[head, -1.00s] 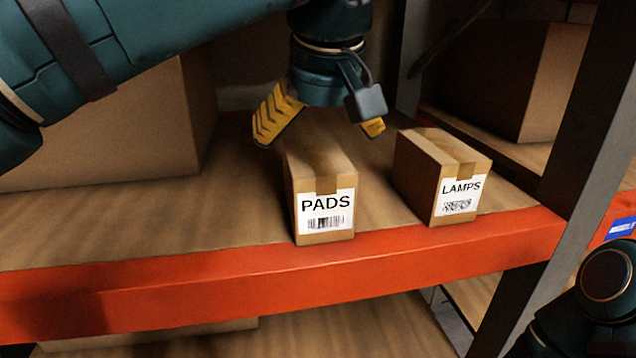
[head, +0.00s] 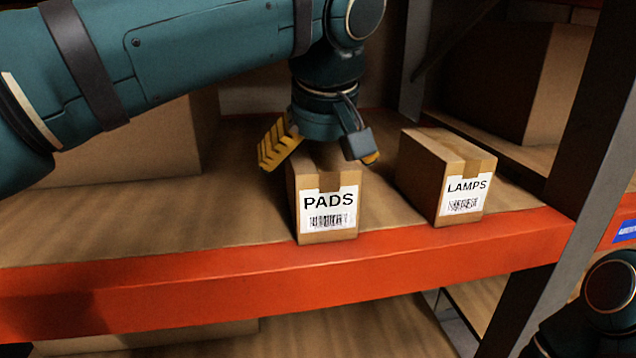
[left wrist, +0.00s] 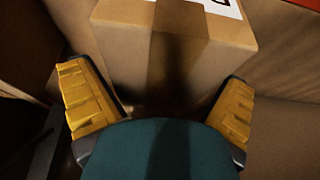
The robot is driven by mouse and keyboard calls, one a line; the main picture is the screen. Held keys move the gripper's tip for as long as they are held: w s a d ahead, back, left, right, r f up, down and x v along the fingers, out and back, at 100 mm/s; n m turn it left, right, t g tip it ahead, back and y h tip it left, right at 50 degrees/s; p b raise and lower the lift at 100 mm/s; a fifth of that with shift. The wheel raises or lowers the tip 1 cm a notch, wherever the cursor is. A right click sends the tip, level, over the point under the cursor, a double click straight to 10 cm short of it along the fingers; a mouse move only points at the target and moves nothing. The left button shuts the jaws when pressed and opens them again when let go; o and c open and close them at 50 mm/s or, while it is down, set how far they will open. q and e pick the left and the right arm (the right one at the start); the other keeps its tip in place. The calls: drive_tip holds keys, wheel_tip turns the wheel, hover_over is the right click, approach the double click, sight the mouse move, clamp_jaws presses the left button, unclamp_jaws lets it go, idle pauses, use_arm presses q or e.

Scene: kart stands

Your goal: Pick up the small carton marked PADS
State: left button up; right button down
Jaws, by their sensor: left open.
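The small carton marked PADS (head: 328,212) stands upright on the wooden shelf near its orange front edge, label facing me. My left gripper (head: 319,160) is open just above and behind the carton's top, its yellow fingers spread to either side and pointing down. In the left wrist view the carton (left wrist: 185,50) lies ahead of the open fingers of the gripper (left wrist: 164,105), with its taped top showing and a corner of the white label at the top edge. Part of the carton's top is hidden by the gripper in the head view. My right gripper is not in view.
A carton marked LAMPS (head: 463,200) stands a short way right of PADS. A large box (head: 150,145) is at the back left. The orange beam (head: 200,285) runs along the shelf front, and a grey upright post (head: 575,170) stands at the right.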

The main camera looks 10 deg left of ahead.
use_arm(q)
drive_tip(key=shift+f, duration=0.25)
drive_tip(key=c, duration=1.1)
